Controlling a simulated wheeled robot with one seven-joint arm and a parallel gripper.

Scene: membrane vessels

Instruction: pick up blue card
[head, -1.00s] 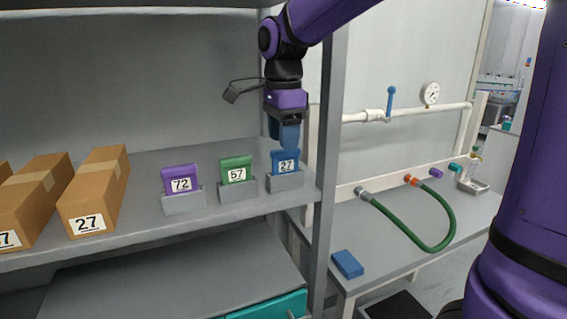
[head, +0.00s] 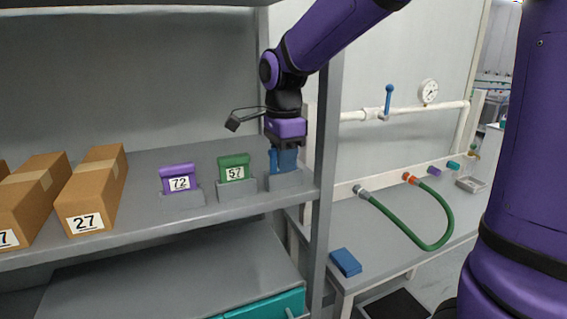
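The blue card (head: 276,163) stands upright in a grey holder (head: 286,180) at the right end of the upper shelf. My gripper (head: 285,160) is lowered right at the card from above and overlaps it in the head view. Whether the fingers are apart or closed on the card cannot be made out.
A purple card (head: 179,178) marked 72 and a green card (head: 237,168) marked 57 stand in holders to the left. Brown boxes (head: 95,190) are further left. A grey shelf post (head: 322,190) rises just right of my gripper. A blue block (head: 346,262) lies on the right bench.

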